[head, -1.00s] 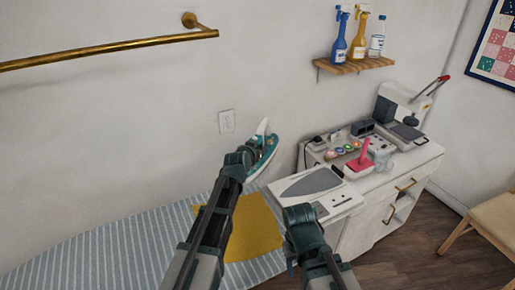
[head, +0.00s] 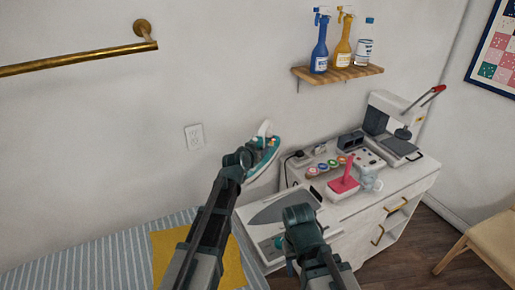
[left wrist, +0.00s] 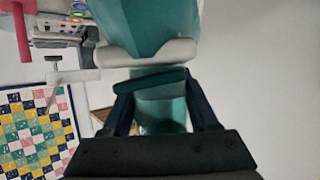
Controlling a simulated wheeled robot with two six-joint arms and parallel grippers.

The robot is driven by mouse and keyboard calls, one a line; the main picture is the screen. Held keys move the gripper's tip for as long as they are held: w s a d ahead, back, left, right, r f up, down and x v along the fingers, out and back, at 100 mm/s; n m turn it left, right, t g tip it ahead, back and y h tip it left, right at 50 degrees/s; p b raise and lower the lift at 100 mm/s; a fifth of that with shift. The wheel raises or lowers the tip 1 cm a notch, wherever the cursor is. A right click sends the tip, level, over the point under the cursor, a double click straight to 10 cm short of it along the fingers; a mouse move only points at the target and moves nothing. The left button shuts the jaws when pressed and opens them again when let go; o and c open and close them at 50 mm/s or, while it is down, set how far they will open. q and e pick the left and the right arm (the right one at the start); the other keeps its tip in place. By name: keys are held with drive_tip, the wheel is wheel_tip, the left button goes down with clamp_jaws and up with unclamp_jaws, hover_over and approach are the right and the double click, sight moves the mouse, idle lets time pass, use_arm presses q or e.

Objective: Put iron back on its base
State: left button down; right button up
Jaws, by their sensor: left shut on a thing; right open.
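The teal and white iron (head: 262,156) is held up in the air near the wall, tilted. My left gripper (head: 246,155) is shut on it. In the left wrist view the iron's teal body (left wrist: 150,28) fills the top, with its handle between the fingers of my left gripper (left wrist: 162,108). The iron's base (head: 255,238), white with a grey iron-shaped plate, lies on the near left end of the white cabinet, below and just right of the iron. My right gripper (head: 300,222) is in front of the base and covers part of it; it holds nothing visible.
The striped ironing board (head: 85,255) with a yellow cloth (head: 170,250) is at lower left. The white cabinet (head: 350,240) bears thread spools, a pink-handled tool (head: 343,184) and a sewing machine (head: 390,125). A wooden shelf (head: 340,76) with bottles hangs above. A chair (head: 485,225) stands at right.

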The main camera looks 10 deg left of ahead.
sight(267, 162)
use_arm(q)
drive_tip(key=s+d+f+m+h, duration=0.1)
drive_tip(key=s+d+m+g+h+b, duration=0.1)
drive_tip(key=s, duration=0.1)
drive_tip(key=s+d+f+m+h, duration=0.1)
drive_tip(key=shift+s+d+f+g+b, duration=0.3)
drive_tip(key=shift+d+g+b, duration=0.05)
drive_tip(key=shift+g+b, duration=0.05)
drive_tip(key=shift+s+d+f+m+g+h+b, duration=0.65)
drive_tip(key=shift+s+d+m+g+h+b, duration=0.4)
drive_tip(key=shift+s+d+m+g+h, duration=1.55)
drive_tip(key=shift+m+t, duration=0.3)
drive_tip(key=shift+t, duration=0.3)
drive_tip(key=f+b, duration=0.2)
drive_tip(key=s+d+f+b, duration=0.1)
drive_tip(key=f+b, duration=0.1)
drive_tip(key=s+f+b, duration=0.1)
drive_tip(key=f+b, duration=0.1)
drive_tip(key=f, duration=0.1)
drive_tip(key=shift+s+d+b, duration=0.15)
drive_tip(key=shift+d+b, duration=0.1)
drive_tip(key=shift+b, duration=0.15)
drive_tip(key=shift+f+b, duration=0.45)
drive_tip(key=shift+b, duration=0.1)
drive_tip(key=shift+c, duration=0.4)
unclamp_jaws()
drive_tip(key=shift+s, duration=0.1)
